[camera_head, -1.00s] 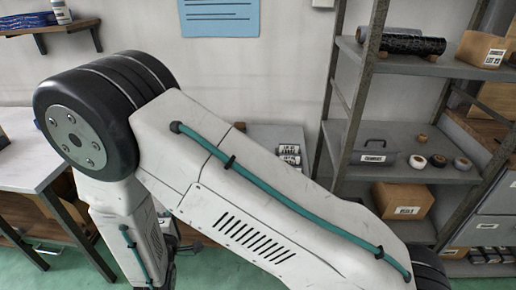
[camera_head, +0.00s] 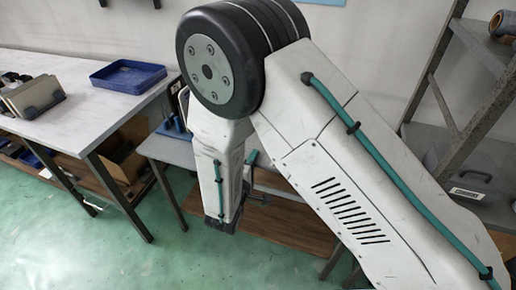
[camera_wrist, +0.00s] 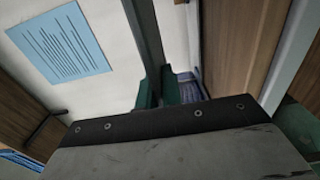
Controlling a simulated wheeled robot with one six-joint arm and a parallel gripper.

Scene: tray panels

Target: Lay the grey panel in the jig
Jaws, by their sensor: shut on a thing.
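The exact contact is hidden behind the edge. In the head view my arm crosses the middle and right, and neither the gripper nor the held panel shows clearly. I cannot make out the jig for certain; blue parts (camera_head: 173,128) on a grey bench are partly hidden behind my arm.
A light table (camera_head: 75,108) at the left bears a blue tray (camera_head: 128,77) and a dark rack (camera_head: 42,100) with several upright panels. A grey shelf unit (camera_head: 470,60) stands at the right. Green floor (camera_head: 90,250) is open in front. A blue sheet (camera_wrist: 62,45) hangs on the wall.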

